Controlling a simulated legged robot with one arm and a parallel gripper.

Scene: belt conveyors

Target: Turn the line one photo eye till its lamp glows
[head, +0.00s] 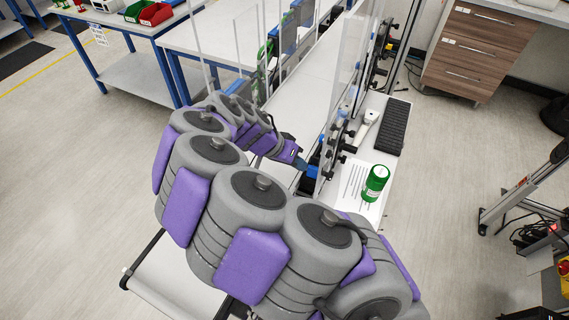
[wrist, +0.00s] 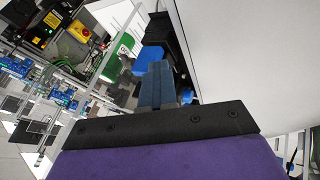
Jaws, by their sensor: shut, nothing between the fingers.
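My gripper (head: 304,164) is shut and empty at the near edge of the white belt. Its closed fingers also show in the wrist view (wrist: 158,82). A small blue block (head: 313,171), which looks like a photo eye on a dark bracket, sits just beyond the fingertips. In the wrist view the blue block (wrist: 149,58) is right ahead of the fingertips, partly covered by them. I cannot tell whether they touch. No glowing lamp can be made out on it, and no label for line one is readable.
A white belt (head: 305,85) runs away beside a clear guard panel (head: 347,60). A side shelf right of it holds a green tub (head: 375,183), a black ribbed tray (head: 392,127) and a pale handheld device (head: 366,127). Open floor lies left.

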